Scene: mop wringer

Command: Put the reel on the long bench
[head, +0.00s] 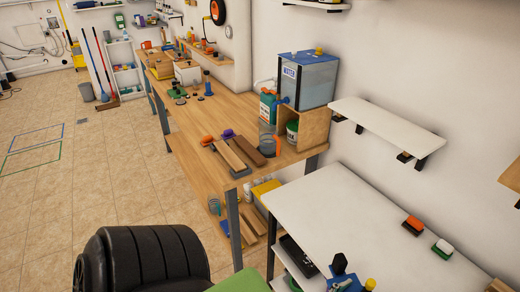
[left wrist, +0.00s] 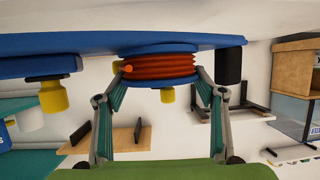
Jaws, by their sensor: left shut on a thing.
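The reel (left wrist: 172,67), with red-orange windings between blue flanges and a yellow knob, is in the left wrist view, which is upside down. My left gripper (left wrist: 160,76) is shut on it, a finger at each side. A broad blue surface (left wrist: 60,44) lies right against the reel in the picture; I cannot tell whether they touch. The head view does not clearly show the reel or my left fingers. The long bench (head: 196,122) is the wooden one running along the wall in the head view. My right gripper is not in view.
A white table (head: 335,205) stands in front of the bench's near end, with a blue item (head: 343,274) at the bottom edge. The near bench end holds wooden blocks (head: 230,156) and a water tank (head: 306,80) on a wooden box. The bench's middle has bare room.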

